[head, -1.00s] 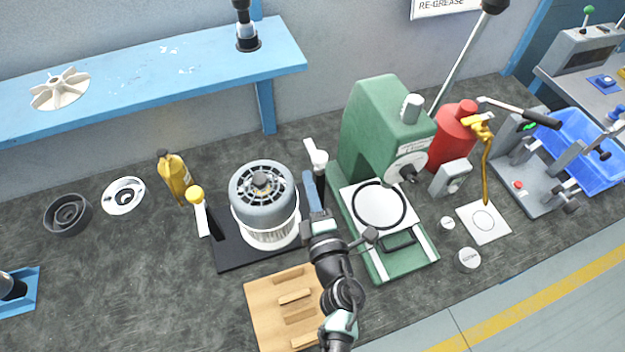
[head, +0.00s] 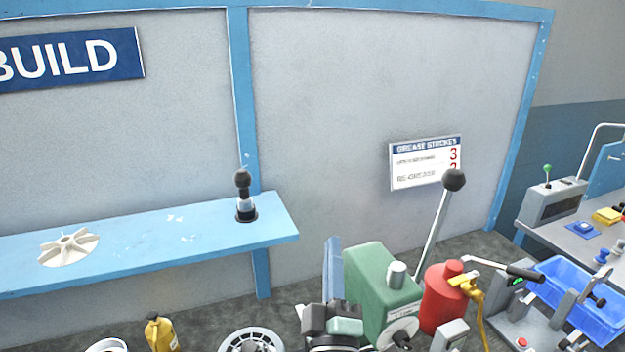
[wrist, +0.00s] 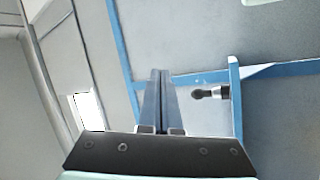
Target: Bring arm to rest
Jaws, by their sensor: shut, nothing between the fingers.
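My gripper (head: 333,262) points upward in the head view, raised in front of the grey wall and just left of the green press (head: 378,285). Its blue fingers are together, with nothing between them. In the wrist view my gripper (wrist: 160,75) also shows its two fingers side by side and closed, against the wall and blue frame. It appears clear of everything around it.
A blue shelf (head: 130,244) holds a white impeller (head: 68,247) and a black-knobbed tool (head: 244,195). A red canister (head: 443,298), a long lever (head: 437,220) and a blue bin (head: 580,300) stand right. A yellow bottle (head: 160,332) stands lower left.

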